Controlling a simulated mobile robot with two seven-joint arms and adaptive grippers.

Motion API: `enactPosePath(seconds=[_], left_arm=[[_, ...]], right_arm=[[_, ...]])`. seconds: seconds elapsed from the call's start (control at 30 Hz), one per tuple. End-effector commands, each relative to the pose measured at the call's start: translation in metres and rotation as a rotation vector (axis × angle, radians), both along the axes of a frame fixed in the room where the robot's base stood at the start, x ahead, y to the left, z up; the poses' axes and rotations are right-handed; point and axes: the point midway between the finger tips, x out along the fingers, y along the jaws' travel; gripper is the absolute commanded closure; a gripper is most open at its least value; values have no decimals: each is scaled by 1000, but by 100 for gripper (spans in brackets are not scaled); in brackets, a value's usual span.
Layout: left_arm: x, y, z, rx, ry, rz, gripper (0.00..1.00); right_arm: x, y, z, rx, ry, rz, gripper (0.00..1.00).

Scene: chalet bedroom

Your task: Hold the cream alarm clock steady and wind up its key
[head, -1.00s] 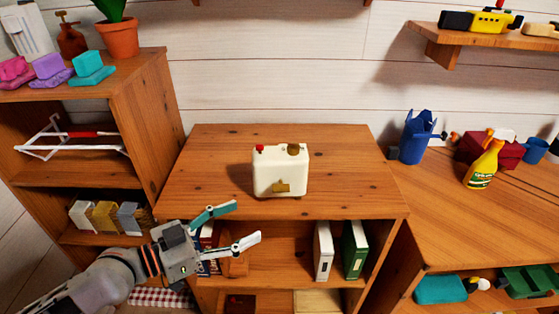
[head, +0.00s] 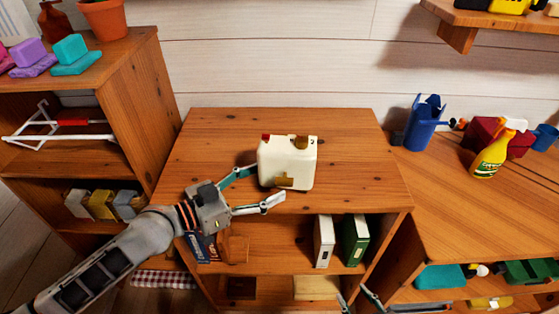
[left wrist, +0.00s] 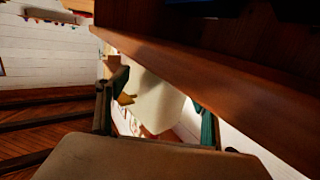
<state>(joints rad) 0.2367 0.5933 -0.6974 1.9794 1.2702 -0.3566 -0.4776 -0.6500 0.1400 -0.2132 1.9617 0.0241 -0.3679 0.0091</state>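The cream alarm clock (head: 300,168) stands upright on the middle cabinet's wooden top, a boxy body with a red button and a brown knob on top. Its brass key (head: 284,182) is low on the front face. My left gripper (head: 262,187) is open at the clock's left front, one finger near its left side and one in front. In the left wrist view the clock (left wrist: 160,102) shows between the spread fingers (left wrist: 155,115), with the brass key (left wrist: 125,99) near one finger. Contact cannot be told. My right gripper (head: 358,297) shows only two separated fingertips at the bottom edge, open.
The cabinet top (head: 350,180) is otherwise clear. Below it stand a white binder (head: 324,241) and a green binder (head: 355,240). A taller shelf (head: 135,100) rises at left. A spray bottle (head: 490,157) and blue watering can (head: 425,125) stand on the right desk.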

Motion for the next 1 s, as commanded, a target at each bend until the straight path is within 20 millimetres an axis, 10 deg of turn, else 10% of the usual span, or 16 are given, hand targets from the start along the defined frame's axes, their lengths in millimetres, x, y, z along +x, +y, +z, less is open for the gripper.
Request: enactPosePath(seconds=[0.7, 1.0], left_arm=[[20, -31, -4, 1, 1, -1, 35], [20, -30, -4, 1, 1, -1, 77]], right_arm=[[1, -1, 0, -2, 0, 0, 60], [1, -1, 0, -2, 0, 0, 60]])
